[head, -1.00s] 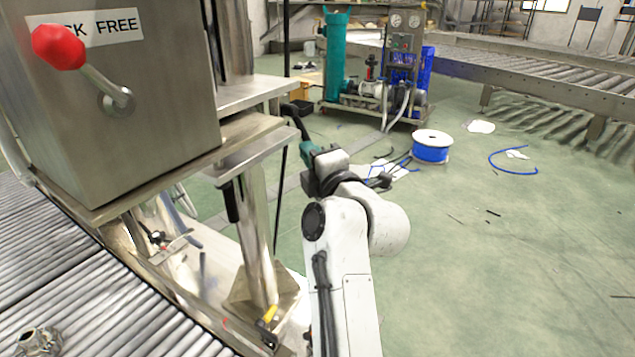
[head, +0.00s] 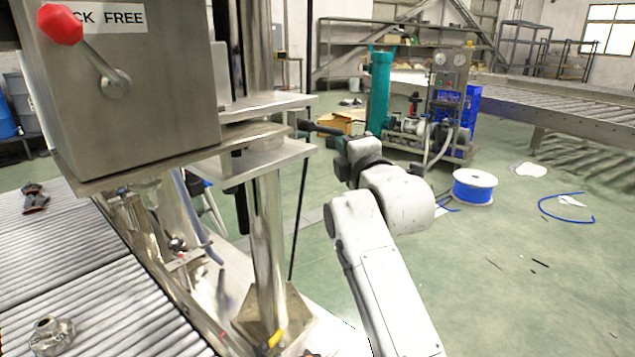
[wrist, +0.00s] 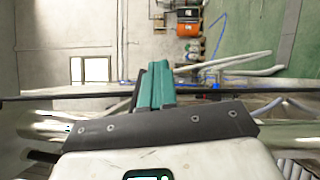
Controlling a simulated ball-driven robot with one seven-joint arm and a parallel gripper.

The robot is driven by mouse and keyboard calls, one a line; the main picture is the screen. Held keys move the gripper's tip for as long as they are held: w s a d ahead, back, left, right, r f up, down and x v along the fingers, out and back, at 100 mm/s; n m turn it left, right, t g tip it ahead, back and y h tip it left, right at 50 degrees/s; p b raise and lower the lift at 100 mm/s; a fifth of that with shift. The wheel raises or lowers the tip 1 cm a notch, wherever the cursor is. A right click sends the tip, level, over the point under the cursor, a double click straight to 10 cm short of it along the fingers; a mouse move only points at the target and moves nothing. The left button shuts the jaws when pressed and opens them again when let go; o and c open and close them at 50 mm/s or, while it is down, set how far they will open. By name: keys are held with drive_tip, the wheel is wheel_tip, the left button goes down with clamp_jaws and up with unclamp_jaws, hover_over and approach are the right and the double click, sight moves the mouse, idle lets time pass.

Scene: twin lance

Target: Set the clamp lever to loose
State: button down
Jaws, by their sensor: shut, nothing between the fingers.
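A lever with a red knob (head: 60,24) sits on the front of a steel box (head: 135,125); its metal arm runs from the pivot (head: 115,83) up and left. The knob covers part of a white label (head: 112,17) that reads "CK FREE". My gripper (head: 308,126) is right of the box, beside the steel column and well apart from the lever. Its dark fingers point left. In the wrist view the teal fingers (wrist: 155,86) are together with nothing between them. The lever is not seen there.
A steel shelf (head: 265,104) and a thin dark rod (head: 300,200) stand between my gripper and the box. A yellow handle (head: 275,339) is at the column's foot. A roller conveyor (head: 110,310) runs at the lower left. Green floor at right is mostly clear around a blue cable spool (head: 474,187).

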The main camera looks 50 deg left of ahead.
drive_tip(key=shift+w+r+n+y+b, duration=0.35)
drive_tip(key=shift+r+n+y+b, duration=0.35)
drive_tip(key=shift+n, duration=0.4)
drive_tip(key=shift+a+r, duration=0.1)
drive_tip(key=shift+r, duration=0.1)
drive_tip(key=p+v, duration=0.4)
drive_tip(key=v, duration=0.7)
drive_tip(key=shift+f, duration=0.2)
drive_tip(key=shift+w+r, duration=0.1)
idle(0.4)
